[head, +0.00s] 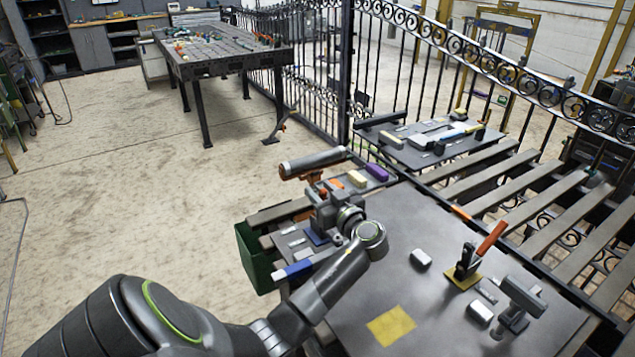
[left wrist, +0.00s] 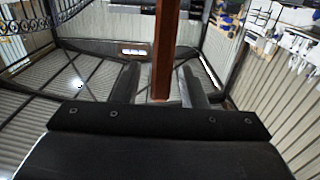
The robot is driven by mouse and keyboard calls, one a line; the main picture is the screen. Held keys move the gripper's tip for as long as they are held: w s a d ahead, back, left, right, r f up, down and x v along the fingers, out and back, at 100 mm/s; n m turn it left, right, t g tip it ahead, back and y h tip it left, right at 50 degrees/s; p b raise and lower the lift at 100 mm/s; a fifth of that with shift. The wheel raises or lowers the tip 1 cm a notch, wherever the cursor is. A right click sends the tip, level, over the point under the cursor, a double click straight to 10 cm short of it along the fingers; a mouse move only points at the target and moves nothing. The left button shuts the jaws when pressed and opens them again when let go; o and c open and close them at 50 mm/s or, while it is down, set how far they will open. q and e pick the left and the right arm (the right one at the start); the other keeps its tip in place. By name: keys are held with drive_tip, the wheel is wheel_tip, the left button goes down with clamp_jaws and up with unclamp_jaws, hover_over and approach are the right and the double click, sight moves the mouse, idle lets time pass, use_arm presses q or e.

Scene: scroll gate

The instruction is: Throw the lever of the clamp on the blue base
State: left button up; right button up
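The blue base (head: 317,239) shows as a small blue patch below my left gripper in the head view, and the gripper hides most of the clamp on it. My left gripper (head: 323,196) is over that clamp, fingers pointing away from my arm. In the left wrist view a red-brown lever (left wrist: 165,50) stands between the two fingers of the left gripper (left wrist: 160,88). A gap shows on each side of it, so the fingers are open around it. A second clamp (head: 468,262) with a raised orange lever stands on a yellow base to the right. My right gripper is not in view.
A grey cylinder (head: 316,162) lies just behind my gripper, near a cream block (head: 357,179) and a purple block (head: 377,172). A green bin (head: 255,258) is at left. The grey table (head: 440,215) has a yellow square (head: 391,326) and small grey parts. An iron fence (head: 395,65) stands behind.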

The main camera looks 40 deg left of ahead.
use_arm(q)
drive_tip(key=shift+c, duration=0.2)
clamp_jaws()
drive_tip(key=shift+r, duration=0.15)
drive_tip(key=shift+w+a+r+g+h+p, duration=0.15)
drive_tip(key=shift+a+r+h+p, duration=0.05)
drive_tip(key=shift+a+h+p, duration=0.3)
drive_tip(key=shift+w+a+r+g+h+p, duration=0.15)
drive_tip(key=shift+a+h+p, duration=0.3)
drive_tip(key=shift+p, duration=0.1)
drive_tip(key=w+a+f+g+h+p, duration=0.2)
drive_tip(key=a+f+h+p, duration=0.2)
drive_tip(key=a+h+p, duration=0.4)
drive_tip(key=shift+w+a+g+h, duration=0.25)
drive_tip(key=shift+g+h, duration=0.15)
drive_tip(key=shift+h, duration=0.45)
drive_tip(key=shift+f, duration=0.2)
